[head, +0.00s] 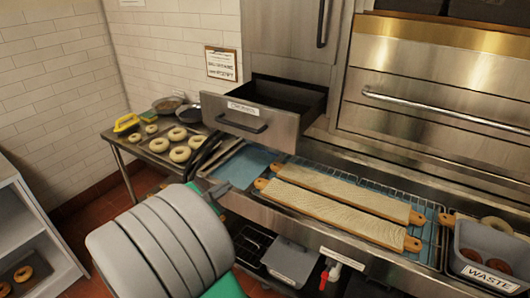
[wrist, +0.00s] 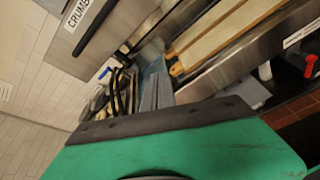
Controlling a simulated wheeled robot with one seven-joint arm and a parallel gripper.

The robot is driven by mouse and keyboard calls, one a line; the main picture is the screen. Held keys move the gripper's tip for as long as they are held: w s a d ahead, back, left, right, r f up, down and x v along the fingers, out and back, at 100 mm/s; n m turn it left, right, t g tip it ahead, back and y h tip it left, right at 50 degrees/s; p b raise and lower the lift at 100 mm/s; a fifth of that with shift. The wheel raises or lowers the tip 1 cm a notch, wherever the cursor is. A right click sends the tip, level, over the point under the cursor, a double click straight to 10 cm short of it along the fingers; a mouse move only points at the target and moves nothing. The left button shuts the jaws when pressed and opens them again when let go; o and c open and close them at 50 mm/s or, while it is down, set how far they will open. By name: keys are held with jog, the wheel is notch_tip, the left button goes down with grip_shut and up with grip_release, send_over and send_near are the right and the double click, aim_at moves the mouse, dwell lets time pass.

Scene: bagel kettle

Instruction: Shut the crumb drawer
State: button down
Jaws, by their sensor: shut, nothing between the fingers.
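The crumb drawer (head: 258,120) is open, pulled out from the steel cabinet beside the oven. Its front has a white label and a dark bar handle, and its dark inside looks empty. In the wrist view, part of the drawer front (wrist: 65,42) with the label and handle is at the upper left. My gripper (wrist: 156,92) is shut and empty, its grey fingers showing beyond the green and dark housing. It is apart from the drawer front in that view. In the head view my grey arm hides most of the gripper, below and left of the drawer.
Two wooden bagel boards (head: 340,192) lie on the steel counter below the drawer. A grey waste bin (head: 490,252) stands at the right. A side table with several bagels (head: 180,153) and pans is at the left. The oven door handle (head: 440,112) sticks out at the right.

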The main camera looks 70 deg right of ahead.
aim_at(271, 145)
jog(key=s+d+r+n+h+p, duration=0.1)
jog(key=s+d, duration=0.1)
jog(key=d, duration=0.3)
jog(key=s+d+r+n+g+h+p, duration=0.1)
jog(key=s+d+n, duration=0.1)
jog(key=d, duration=0.4)
jog(key=s+d+r+n+h, duration=0.1)
jog(key=d+r+n, duration=0.1)
jog(key=d, duration=0.3)
jog(key=shift+s+d+g+p, duration=0.35)
jog(key=shift+s+g+p, duration=0.05)
jog(key=shift+r, duration=0.1)
